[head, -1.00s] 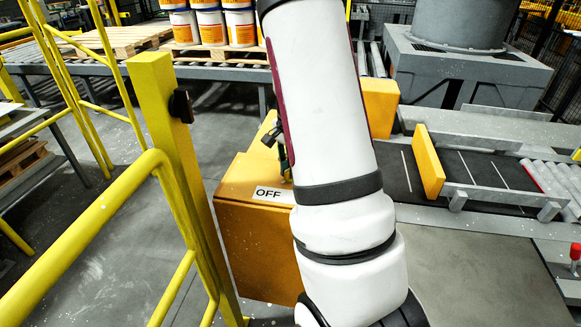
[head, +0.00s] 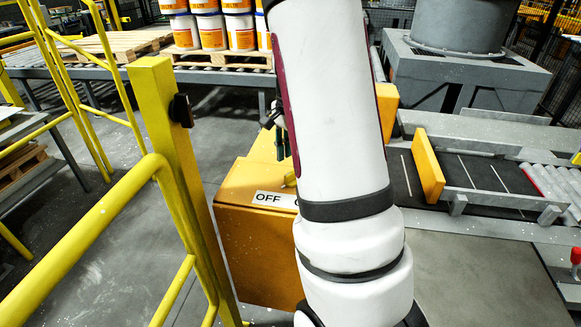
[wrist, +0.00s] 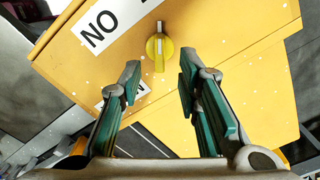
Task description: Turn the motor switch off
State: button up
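The motor switch is a yellow rotary knob (wrist: 159,46) with a pale ridge, on the top of a yellow-orange box (wrist: 230,45). In the wrist view its ridge runs nearly upright; I cannot tell which label it points at. In the wrist view a white label (wrist: 105,27) reads NO, apparently ON upside down. My gripper (wrist: 157,80) is open and empty, its fingers apart, with the knob beyond the gap. In the head view my arm hides most of it.
A yellow guard rail and post (head: 157,130) stand close on the left. Behind are a roller conveyor (head: 215,76) and pallets with pails (head: 240,33). A belt conveyor (head: 480,175) lies at right. A second label (wrist: 133,92) is partly hidden by my finger.

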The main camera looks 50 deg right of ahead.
notch_tip(320, 180, up, 6)
jog(key=shift+r, duration=0.15)
jog(key=shift+a, duration=0.1)
dwell(0.5)
jog(key=s+a+r+n+t, duration=0.1)
jog(key=s+a+r+n, duration=0.2)
jog(key=a+n, duration=0.35)
jog(key=s+a+r+n+t, duration=0.1)
jog(key=s+a+r+n, duration=0.2)
jog(key=a, duration=0.6)
jog(key=s+a+r+n+t, duration=0.2)
jog(key=a+r+n, duration=0.2)
jog(key=a, duration=0.4)
jog(key=s+a+f+n+t, duration=0.1)
jog(key=s+a+n, duration=0.4)
jog(key=s, duration=0.2)
jog(key=shift+a+n, duration=0.25)
jog(key=shift+n, duration=0.1)
jog(key=shift+w, duration=0.1)
